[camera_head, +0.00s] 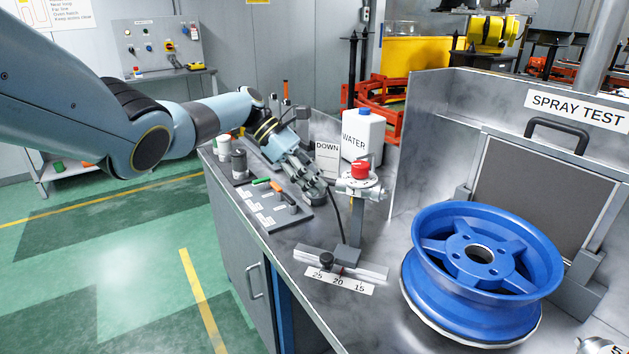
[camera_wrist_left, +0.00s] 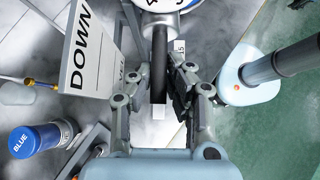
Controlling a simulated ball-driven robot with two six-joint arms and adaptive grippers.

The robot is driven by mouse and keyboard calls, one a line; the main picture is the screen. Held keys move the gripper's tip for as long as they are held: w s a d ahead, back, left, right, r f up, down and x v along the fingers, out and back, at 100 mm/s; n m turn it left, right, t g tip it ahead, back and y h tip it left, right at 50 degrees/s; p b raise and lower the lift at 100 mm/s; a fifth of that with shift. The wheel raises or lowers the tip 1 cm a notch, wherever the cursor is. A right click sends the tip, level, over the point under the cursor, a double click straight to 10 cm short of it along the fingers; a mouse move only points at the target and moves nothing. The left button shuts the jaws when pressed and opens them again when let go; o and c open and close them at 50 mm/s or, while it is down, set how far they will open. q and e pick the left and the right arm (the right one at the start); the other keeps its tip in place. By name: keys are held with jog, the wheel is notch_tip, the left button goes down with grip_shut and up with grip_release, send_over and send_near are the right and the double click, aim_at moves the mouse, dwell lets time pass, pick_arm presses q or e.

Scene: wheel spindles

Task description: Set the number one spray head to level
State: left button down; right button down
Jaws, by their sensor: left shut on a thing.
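A spray head (camera_head: 360,182) with a red cap (camera_head: 361,169) and a white marked dial stands on a grey post on the bench. My left gripper (camera_head: 322,190) is at its left side. In the left wrist view my left gripper (camera_wrist_left: 158,88) has its fingers on both sides of a black bar (camera_wrist_left: 160,50) with a white end, reaching out from the white dial (camera_wrist_left: 160,4). It is shut on this bar. The pointer's exact reading is too small to tell. A sign reading DOWN (camera_head: 328,159) stands behind the gripper. My right gripper is out of view.
A scale marked 25, 20, 15 (camera_head: 339,283) lies at the post's foot. A blue wheel (camera_head: 485,262) sits to the right. A WATER jug (camera_head: 362,136) stands behind. A tool board (camera_head: 268,204) lies left. A partly cut-off dial shows bottom right.

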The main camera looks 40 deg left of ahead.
pick_arm(q)
jog(key=shift+w+r, duration=0.1)
jog(key=c, duration=1.7)
grip_release()
jog(key=shift+o, duration=0.7)
jog(key=shift+a+r, duration=0.1)
jog(key=shift+a, duration=0.15)
jog(key=v, duration=1.1)
jog(key=shift+a, duration=0.2)
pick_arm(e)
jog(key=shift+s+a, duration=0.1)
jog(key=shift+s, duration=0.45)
